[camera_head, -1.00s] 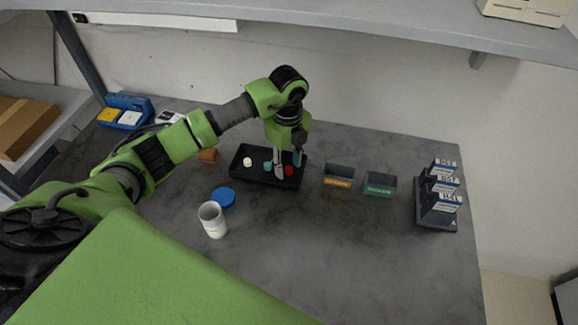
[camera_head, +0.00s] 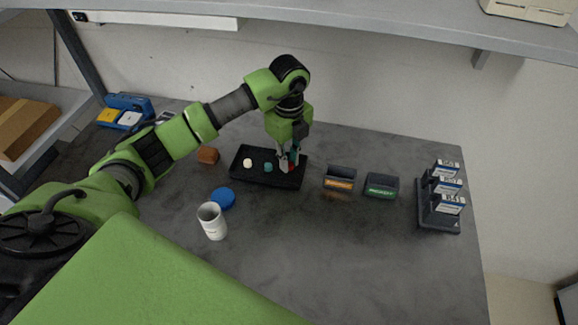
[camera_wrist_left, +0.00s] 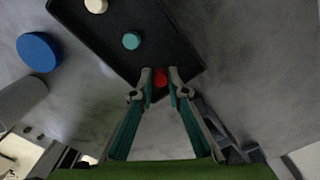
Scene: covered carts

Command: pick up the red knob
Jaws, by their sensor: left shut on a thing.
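The red knob (camera_wrist_left: 159,78) sits between my left gripper's fingertips in the left wrist view, at one end of the black tray (camera_wrist_left: 100,42). In the head view the knob (camera_head: 291,169) shows only in part, beside the fingers. My left gripper (camera_head: 287,165) points down into the right part of the tray (camera_head: 240,177) and is shut on the knob. In the left wrist view the gripper (camera_wrist_left: 160,82) has one finger on each side of it. I cannot tell whether the knob is clear of the tray floor. My right gripper is not in view.
A white knob (camera_head: 248,163) and a teal knob (camera_head: 268,167) lie in the tray. Two small bins (camera_head: 339,184) (camera_head: 380,191) and a rack of boxes (camera_head: 440,213) stand to the right. A white cup (camera_head: 213,227) and blue lid (camera_head: 223,198) are in front. The table's front right is clear.

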